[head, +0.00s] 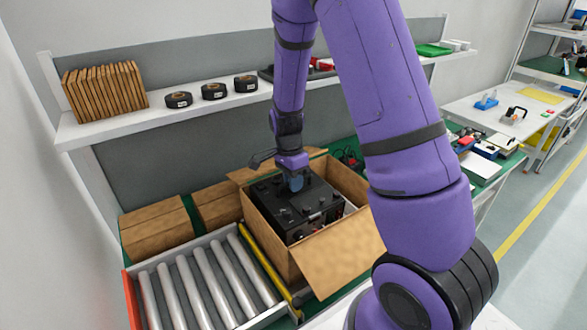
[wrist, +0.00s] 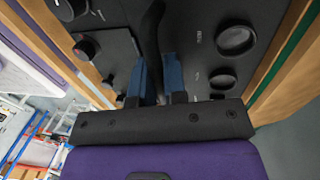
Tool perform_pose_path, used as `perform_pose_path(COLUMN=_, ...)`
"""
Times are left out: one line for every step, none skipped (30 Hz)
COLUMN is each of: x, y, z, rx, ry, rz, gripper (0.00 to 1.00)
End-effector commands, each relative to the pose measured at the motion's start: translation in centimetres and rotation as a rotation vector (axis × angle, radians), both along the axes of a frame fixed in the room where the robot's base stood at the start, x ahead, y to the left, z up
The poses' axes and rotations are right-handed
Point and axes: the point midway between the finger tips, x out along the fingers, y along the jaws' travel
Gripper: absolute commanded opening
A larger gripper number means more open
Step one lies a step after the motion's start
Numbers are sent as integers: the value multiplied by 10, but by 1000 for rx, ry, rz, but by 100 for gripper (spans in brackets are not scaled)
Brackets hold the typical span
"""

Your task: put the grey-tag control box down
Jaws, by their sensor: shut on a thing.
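The black control box (head: 310,213) is inside an open cardboard carton (head: 270,244), with its top at about rim level and knobs on its face. Its tag cannot be made out. My gripper (head: 296,184) comes down from above onto the top of the box. In the wrist view, the blue fingers of my gripper (wrist: 158,78) are shut on the black handle (wrist: 152,35) of the control box (wrist: 207,35). Carton walls show on both sides there. I cannot tell whether the box's underside touches the carton floor.
The carton's front flap (head: 335,262) is folded outward. A roller conveyor (head: 200,285) lies at the left front. Two closed cartons (head: 157,228) stand left of the open one. A shelf above holds brown panels (head: 105,92) and black rolls (head: 213,91).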

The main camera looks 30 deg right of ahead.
Motion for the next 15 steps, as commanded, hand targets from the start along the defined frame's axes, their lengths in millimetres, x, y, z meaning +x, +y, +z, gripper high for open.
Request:
perform_pose_path(x=0, y=-1, z=-7, rx=0, ry=0, rz=-1, gripper=0)
perform_pose_path(x=0, y=0, z=-10, rx=0, ry=0, rz=-1, gripper=0)
perform_pose_path(x=0, y=0, z=-14, rx=0, ry=0, rz=-1, gripper=0)
perform_pose_path(x=0, y=0, z=-16, rx=0, ry=-1, rz=-1, gripper=0)
perform_pose_path(x=1, y=0, z=-18, rx=0, ry=-2, rz=0, gripper=0)
perform_pose_path(x=1, y=0, z=-20, rx=0, ry=-2, rz=0, gripper=0)
perform_pose_path(x=1, y=0, z=-21, rx=0, ry=-2, rz=0, gripper=0)
perform_pose_path(x=1, y=0, z=-22, rx=0, ry=-2, rz=0, gripper=0)
perform_pose_path(x=1, y=0, z=-23, rx=0, ry=-2, rz=0, gripper=0)
perform_pose_path(x=1, y=0, z=-24, rx=0, ry=-2, rz=0, gripper=0)
perform_pose_path(x=1, y=0, z=-25, rx=0, ry=-2, rz=0, gripper=0)
perform_pose_path(x=1, y=0, z=-26, rx=0, ry=-2, rz=0, gripper=0)
perform_pose_path(x=1, y=0, z=-28, rx=0, ry=-2, rz=0, gripper=0)
perform_pose_path(x=1, y=0, z=-30, rx=0, ry=-2, rz=0, gripper=0)
perform_pose_path(x=0, y=0, z=-34, rx=0, ry=-2, rz=0, gripper=0)
